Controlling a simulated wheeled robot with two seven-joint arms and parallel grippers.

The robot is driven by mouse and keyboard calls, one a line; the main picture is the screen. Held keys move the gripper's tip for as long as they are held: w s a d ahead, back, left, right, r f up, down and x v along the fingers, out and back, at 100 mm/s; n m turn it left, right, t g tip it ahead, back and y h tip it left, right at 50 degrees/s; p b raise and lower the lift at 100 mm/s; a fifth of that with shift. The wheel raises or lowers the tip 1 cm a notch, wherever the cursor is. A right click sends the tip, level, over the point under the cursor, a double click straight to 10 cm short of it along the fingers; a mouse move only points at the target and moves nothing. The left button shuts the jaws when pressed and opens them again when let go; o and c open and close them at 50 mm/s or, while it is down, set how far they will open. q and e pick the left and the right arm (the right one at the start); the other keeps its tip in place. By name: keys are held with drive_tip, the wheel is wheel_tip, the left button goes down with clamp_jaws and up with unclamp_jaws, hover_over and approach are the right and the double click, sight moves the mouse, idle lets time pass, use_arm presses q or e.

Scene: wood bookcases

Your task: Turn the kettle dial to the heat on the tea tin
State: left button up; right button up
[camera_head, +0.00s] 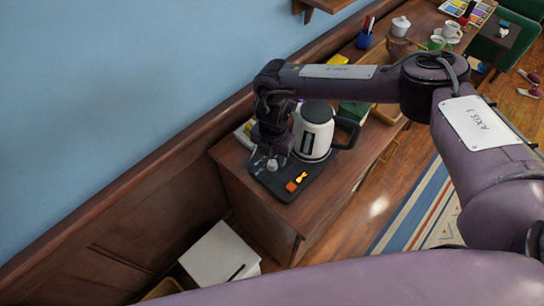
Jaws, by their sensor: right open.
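The white kettle (313,143) with a black lid and handle stands upright at the back of a dark base plate (288,192). A small pale dial (271,165) is on the left of the base, with an orange and yellow marking at its front. My right gripper (271,153) points down just above the dial, beside the kettle. It is open; I cannot tell whether its fingers touch the dial. A dark green box (353,111) behind the kettle may be the tea tin; no heat mark can be read on it. My left gripper is not in view.
The wooden cabinet top (345,171) has some free room right of the base. A blue pen cup (364,40), a white lidded pot (400,26) and cups stand farther back. A white box (222,252) is on the floor below. My right arm spans above the cabinet.

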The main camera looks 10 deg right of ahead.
sight(272, 163)
wheel_tip(272, 163, down, 3)
drive_tip(key=shift+w+r, duration=0.15)
drive_tip(key=shift+f, duration=0.6)
drive_tip(key=shift+w, duration=0.1)
drive_tip(key=c, duration=0.5)
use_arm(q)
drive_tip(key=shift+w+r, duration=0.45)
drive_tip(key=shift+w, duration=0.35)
use_arm(e)
drive_tip(key=c, duration=0.5)
